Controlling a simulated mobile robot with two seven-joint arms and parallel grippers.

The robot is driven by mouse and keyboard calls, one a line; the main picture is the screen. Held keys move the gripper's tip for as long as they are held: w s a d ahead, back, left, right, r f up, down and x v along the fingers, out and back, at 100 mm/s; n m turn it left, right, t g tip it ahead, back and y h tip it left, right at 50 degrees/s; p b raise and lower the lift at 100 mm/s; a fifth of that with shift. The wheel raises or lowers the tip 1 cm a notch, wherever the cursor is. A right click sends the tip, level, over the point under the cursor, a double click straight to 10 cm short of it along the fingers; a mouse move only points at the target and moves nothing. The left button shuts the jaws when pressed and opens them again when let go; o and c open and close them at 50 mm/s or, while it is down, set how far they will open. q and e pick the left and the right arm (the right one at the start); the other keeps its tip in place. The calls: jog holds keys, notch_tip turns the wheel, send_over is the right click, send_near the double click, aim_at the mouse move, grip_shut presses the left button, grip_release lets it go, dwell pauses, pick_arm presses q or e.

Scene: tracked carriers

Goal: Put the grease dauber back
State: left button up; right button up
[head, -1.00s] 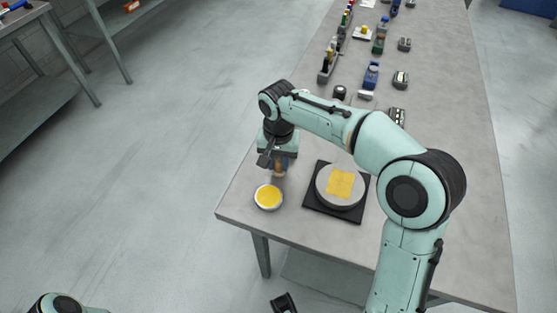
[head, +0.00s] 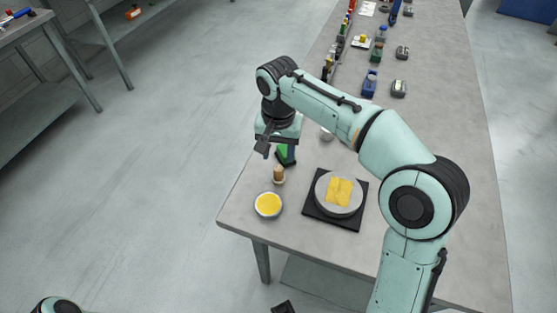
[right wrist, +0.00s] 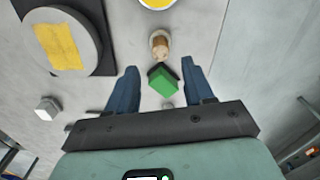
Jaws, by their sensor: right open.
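The grease dauber, a short piece with a tan wooden handle (head: 279,173), stands upright near the table's left front corner, behind the yellow grease dish (head: 268,206). In the right wrist view the dauber (right wrist: 160,44) has its lower end in or on a small pale round base; I cannot tell which. My right gripper (head: 277,153) is open and empty, above and behind the dauber. In the right wrist view a green block (right wrist: 163,81) shows between the fingers (right wrist: 155,84), apart from both. My left gripper is not in view.
A round grey plate with a yellow patch (head: 339,192) sits on a black square base (head: 312,208) to the right. Several small items stand farther back on the table (head: 420,140), including a blue bottle (head: 370,83). The table's left edge is close by.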

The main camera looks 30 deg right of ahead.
aim_at(278, 169)
notch_tip(278, 169, up, 4)
jog(key=shift+r+p, duration=0.1)
jog(key=shift+p, duration=0.25)
dwell(0.4)
